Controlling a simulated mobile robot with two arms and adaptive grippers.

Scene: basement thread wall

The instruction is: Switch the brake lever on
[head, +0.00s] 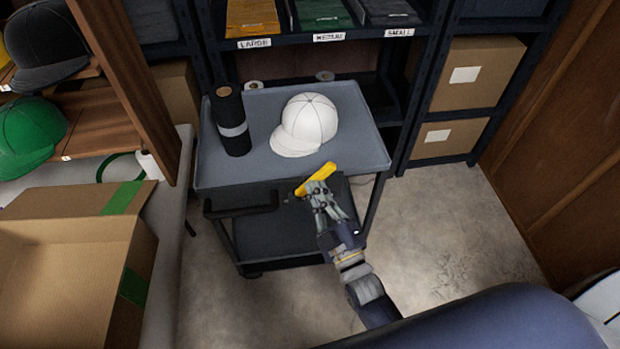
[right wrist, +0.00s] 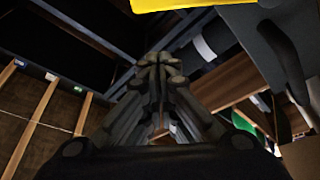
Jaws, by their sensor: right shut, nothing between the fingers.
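The yellow brake lever (head: 316,179) is at the front edge of the grey cart (head: 358,140), slanting up to the right. It also shows as a yellow strip at the top of the right wrist view (right wrist: 190,4). My right gripper (head: 318,190) is shut and empty, its fingertips right at the lever's lower side in the head view. I cannot tell whether they touch it. In the right wrist view the closed fingers (right wrist: 160,65) stand apart from the yellow strip. My left gripper is not in view.
A white cap (head: 308,120) and a black roll (head: 231,120) stand on the cart top. The cart's black handle (head: 240,209) is left of the lever. An open cardboard box (head: 125,225) is at left. Shelves stand behind; the floor at right is clear.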

